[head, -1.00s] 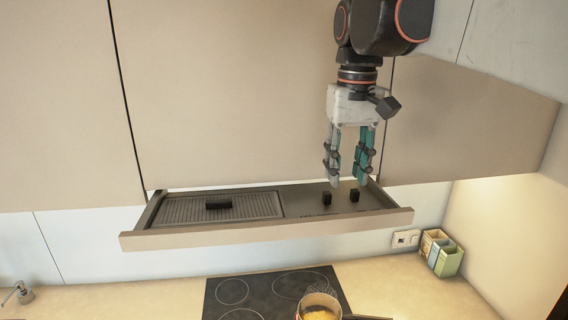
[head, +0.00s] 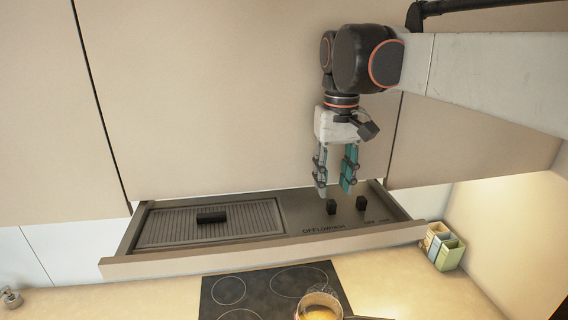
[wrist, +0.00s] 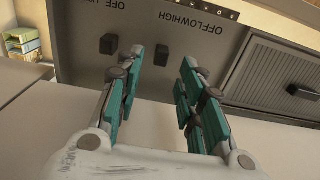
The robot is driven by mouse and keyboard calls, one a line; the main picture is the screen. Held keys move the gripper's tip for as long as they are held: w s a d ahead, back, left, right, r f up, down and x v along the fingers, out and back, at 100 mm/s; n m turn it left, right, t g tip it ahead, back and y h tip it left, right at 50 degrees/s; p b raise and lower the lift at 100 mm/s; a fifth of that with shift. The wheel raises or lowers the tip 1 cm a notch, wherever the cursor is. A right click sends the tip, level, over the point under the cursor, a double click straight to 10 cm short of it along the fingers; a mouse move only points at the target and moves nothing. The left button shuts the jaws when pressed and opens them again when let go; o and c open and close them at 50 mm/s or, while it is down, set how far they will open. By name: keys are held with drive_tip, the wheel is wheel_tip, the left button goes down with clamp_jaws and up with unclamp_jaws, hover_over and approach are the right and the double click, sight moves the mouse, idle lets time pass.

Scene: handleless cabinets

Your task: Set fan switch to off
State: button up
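The fan switch (head: 331,206) is a small black block on the pulled-out range hood panel, beside the printed OFF LOW HIGH label (head: 323,230). It appears to sit near the HIGH end of that label. My gripper (head: 335,190) points down just behind and above the fan switch, fingers apart and empty. In the wrist view the fan switch (wrist: 161,55) shows in the gap between the fingertips (wrist: 162,60), with no clear contact. A second black switch (head: 361,203) with its own OFF label stands to the right; it also shows in the wrist view (wrist: 109,44).
The hood's filter grille (head: 165,224) with a black handle (head: 211,217) lies left of the switches. The hood's front lip (head: 250,257) juts out. Upper cabinets (head: 220,100) stand close behind my gripper. Below are a cooktop (head: 250,290) and a pot (head: 320,305).

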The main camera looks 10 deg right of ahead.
sight(332, 201)
drive_tip(key=shift+s+a+f, duration=0.1)
drive_tip(key=shift+s+f, duration=0.05)
drive_tip(key=shift+f, duration=1.05)
drive_tip(key=shift+s+f, duration=0.1)
drive_tip(key=shift+f, duration=1.05)
clamp_jaws()
